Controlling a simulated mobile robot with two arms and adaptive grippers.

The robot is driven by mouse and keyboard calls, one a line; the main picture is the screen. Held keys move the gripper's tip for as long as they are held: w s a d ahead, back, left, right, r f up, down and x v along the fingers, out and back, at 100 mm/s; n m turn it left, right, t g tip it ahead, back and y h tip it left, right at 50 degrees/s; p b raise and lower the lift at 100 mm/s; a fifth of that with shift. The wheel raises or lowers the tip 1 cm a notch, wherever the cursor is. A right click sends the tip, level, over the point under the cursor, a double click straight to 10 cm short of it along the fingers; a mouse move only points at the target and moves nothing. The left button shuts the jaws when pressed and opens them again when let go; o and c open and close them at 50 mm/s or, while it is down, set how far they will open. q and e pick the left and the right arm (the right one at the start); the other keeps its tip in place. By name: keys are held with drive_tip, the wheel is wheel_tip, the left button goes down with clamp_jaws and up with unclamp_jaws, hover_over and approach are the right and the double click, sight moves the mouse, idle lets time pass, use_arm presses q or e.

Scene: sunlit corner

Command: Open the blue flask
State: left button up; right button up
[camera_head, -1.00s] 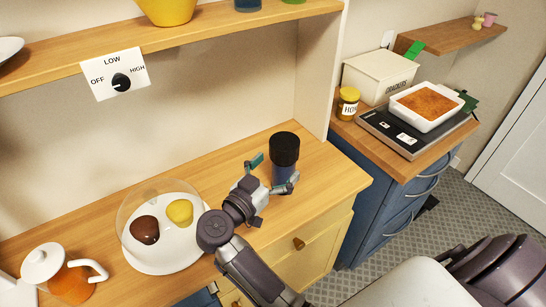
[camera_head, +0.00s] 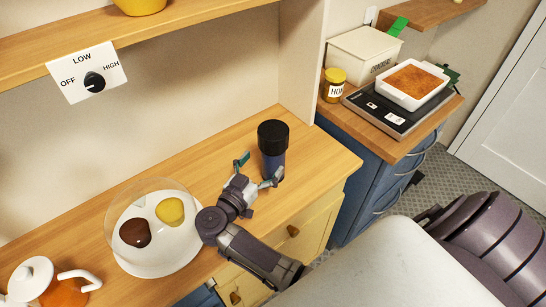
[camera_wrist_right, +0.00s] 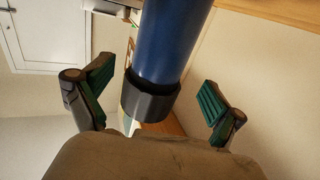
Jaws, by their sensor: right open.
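The blue flask (camera_head: 273,165) stands upright on the wooden counter, with a wide black cap (camera_head: 273,135) on it. My right gripper (camera_head: 258,169) is open at the flask's near side, its green-padded fingers to either side of the blue body, below the cap. In the right wrist view, the flask's blue body (camera_wrist_right: 172,40) and black cap (camera_wrist_right: 150,98) appear upside down between the two spread fingers, with a visible gap on each side. I cannot tell how deep the flask sits between the fingers. My left gripper is not in view.
A plate (camera_head: 160,260) with brown and yellow items under a clear dome is left of my right arm. An orange teapot (camera_head: 62,288) stands at lower left. A honey jar (camera_head: 335,85) and cracker box (camera_head: 362,52) stand on the blue cabinet. A shelf (camera_head: 180,30) hangs above.

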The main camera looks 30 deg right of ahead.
sight(276, 140)
drive_tip(key=p+x, duration=0.1)
drive_tip(key=x, duration=0.4)
drive_tip(key=shift+w+d, duration=0.15)
drive_tip(key=shift+d, duration=0.2)
drive_tip(key=shift+a, duration=0.1)
drive_tip(key=shift+c, duration=0.5)
drive_tip(key=c, duration=1.5)
drive_tip(key=shift+o, duration=0.2)
drive_tip(key=shift+r, duration=0.15)
drive_tip(key=r, duration=0.4)
drive_tip(key=shift+s+r, duration=0.1)
drive_tip(key=shift+s, duration=0.25)
drive_tip(key=s+d+r, duration=0.5)
drive_tip(key=s+r, duration=0.1)
drive_tip(key=s, duration=0.3)
drive_tip(key=shift+s+d+r+b, duration=0.25)
drive_tip(key=shift+s+r+b, duration=0.05)
drive_tip(key=shift+s+r, duration=0.1)
